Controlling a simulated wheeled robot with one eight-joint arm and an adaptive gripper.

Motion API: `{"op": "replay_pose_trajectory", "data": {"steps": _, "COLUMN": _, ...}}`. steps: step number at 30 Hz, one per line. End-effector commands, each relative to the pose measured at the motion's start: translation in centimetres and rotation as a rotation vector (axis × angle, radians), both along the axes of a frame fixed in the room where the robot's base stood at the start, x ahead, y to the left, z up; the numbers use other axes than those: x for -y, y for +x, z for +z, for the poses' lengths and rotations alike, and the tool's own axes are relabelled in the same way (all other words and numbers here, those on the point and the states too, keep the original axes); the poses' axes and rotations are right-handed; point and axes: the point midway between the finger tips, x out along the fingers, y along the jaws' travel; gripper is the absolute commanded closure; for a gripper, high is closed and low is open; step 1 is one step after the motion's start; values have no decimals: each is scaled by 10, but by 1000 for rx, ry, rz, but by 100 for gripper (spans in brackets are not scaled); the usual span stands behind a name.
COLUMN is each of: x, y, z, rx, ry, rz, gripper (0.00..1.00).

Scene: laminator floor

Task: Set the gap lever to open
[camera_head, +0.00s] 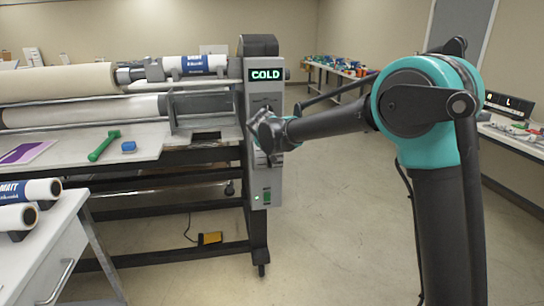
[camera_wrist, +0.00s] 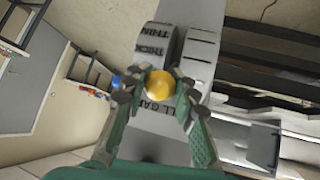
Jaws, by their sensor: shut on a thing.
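The gap lever's yellow round knob (camera_wrist: 160,88) shows in the wrist view between my fingertips. My gripper (camera_wrist: 157,97) is shut on it, with one green finger on each side. Behind it is a grey dial plate (camera_wrist: 158,50) with the words THIN and THICK and part of a GAP label; the rest is covered by the fingers. In the head view my gripper (camera_head: 268,135) is at the laminator's grey end panel (camera_head: 267,92), below the lit COLD display (camera_head: 265,75). It hides the lever there, and which mark the lever stands at cannot be told.
The laminator's feed table (camera_head: 75,150) holds a green-handled tool (camera_head: 104,145) and a blue block (camera_head: 128,146). Film rolls (camera_head: 30,190) lie on a bench at the front left. A yellow foot pedal (camera_head: 210,238) is on the floor. The floor right of the laminator is clear.

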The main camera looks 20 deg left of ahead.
Motion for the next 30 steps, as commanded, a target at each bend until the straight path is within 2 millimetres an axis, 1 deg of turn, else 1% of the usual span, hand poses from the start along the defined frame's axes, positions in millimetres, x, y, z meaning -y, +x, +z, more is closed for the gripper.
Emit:
{"op": "replay_pose_trajectory", "data": {"steps": 6, "x": -3, "y": 6, "z": 9, "rx": 6, "ry": 2, "rz": 1, "gripper": 100}}
{"op": "replay_pose_trajectory", "data": {"steps": 22, "x": -5, "y": 8, "z": 12, "rx": 9, "ry": 4, "rz": 2, "gripper": 100}}
{"op": "replay_pose_trajectory", "data": {"steps": 23, "x": -5, "y": 8, "z": 12, "rx": 10, "ry": 3, "rz": 3, "gripper": 73}}
{"op": "replay_pose_trajectory", "data": {"steps": 28, "x": -5, "y": 8, "z": 11, "rx": 8, "ry": 3, "rz": 2, "gripper": 52}}
{"op": "replay_pose_trajectory", "data": {"steps": 30, "x": -5, "y": 8, "z": 11, "rx": 8, "ry": 3, "rz": 2, "gripper": 51}}
